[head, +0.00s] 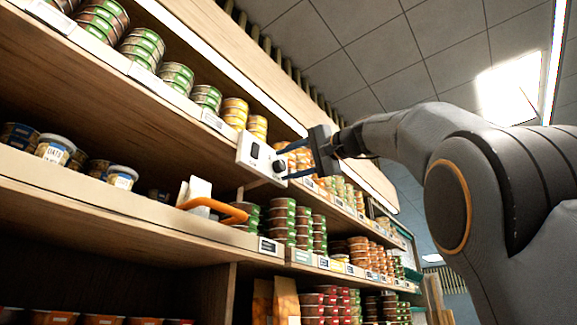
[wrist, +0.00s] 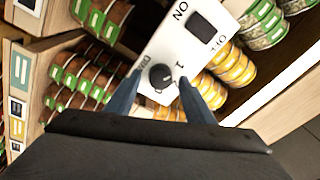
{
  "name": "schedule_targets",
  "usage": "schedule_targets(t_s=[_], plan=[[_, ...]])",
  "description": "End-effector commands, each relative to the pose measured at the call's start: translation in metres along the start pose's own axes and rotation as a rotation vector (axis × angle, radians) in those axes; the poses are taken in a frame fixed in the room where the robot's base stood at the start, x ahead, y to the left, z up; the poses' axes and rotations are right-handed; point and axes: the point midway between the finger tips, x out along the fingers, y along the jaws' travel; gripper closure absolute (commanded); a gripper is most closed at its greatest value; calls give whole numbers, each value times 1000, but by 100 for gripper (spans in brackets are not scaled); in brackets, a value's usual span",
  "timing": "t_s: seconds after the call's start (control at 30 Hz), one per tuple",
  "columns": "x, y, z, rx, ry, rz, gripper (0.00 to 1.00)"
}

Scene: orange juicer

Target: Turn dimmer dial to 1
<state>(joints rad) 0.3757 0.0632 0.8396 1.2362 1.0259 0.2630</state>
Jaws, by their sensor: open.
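The dimmer dial (wrist: 161,76) is a round black knob on a white switch panel (wrist: 172,45). A "1" is printed beside it, with another label on its opposite side that I cannot read clearly. The dial (head: 280,167) and panel (head: 252,151) also show in the head view, at the shelf front. My gripper (wrist: 160,80) is open, with one blue finger on each side of the dial. Whether the fingers touch the knob is unclear. In the head view my gripper (head: 281,164) reaches the panel from the right. The dial's exact setting is hard to tell.
A black rocker switch (wrist: 206,28) marked ON and OFF sits on the same panel. Stacked cans (head: 283,222) fill the shelves around it. Open room lies to the right, around my arm.

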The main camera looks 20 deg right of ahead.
Motion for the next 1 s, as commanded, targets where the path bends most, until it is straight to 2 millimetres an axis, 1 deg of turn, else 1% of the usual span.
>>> schedule_targets(t_s=[0.13, 0.4, 0.5, 0.7, 1.0], plan=[[-16, 1, 0, -3, 3, 1, 52], [-58, 2, 0, -1, 4, 2, 52], [-68, 1, 0, -1, 3, 1, 52], [-76, 0, 0, -1, 0, 0, 52], [-76, 0, 0, 0, -1, 0, 52]])
